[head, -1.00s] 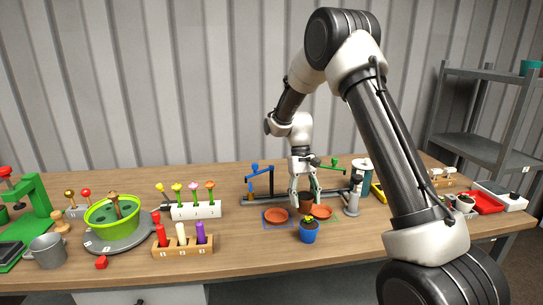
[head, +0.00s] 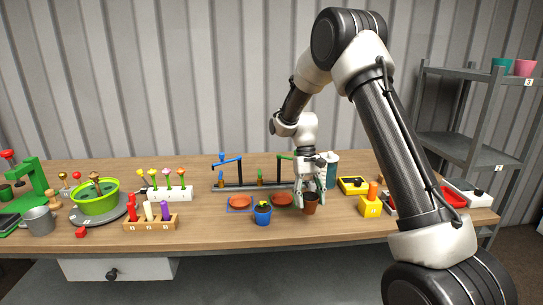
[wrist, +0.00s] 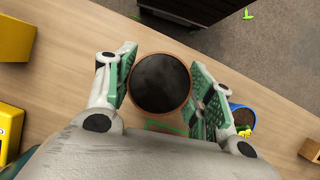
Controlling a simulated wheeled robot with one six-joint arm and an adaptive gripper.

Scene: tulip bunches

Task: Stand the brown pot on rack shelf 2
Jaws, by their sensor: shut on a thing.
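The brown pot (head: 310,207) is between the fingers of my gripper (head: 309,196), to the right of the orange saucers near the table's front. In the wrist view the pot (wrist: 160,84) shows from above, dark inside, with the green-padded fingers of my gripper (wrist: 162,92) closed on both sides. I cannot tell how far its base is above the table. The grey rack stands at the right; its middle shelf, shelf 2 (head: 455,147), looks empty where visible. My arm hides part of the rack's left side.
A blue pot with a yellow flower (head: 263,214) stands left of my gripper. Orange saucers (head: 240,201) lie behind it. Teal (head: 501,66) and pink (head: 525,68) pots stand on the rack's top shelf.

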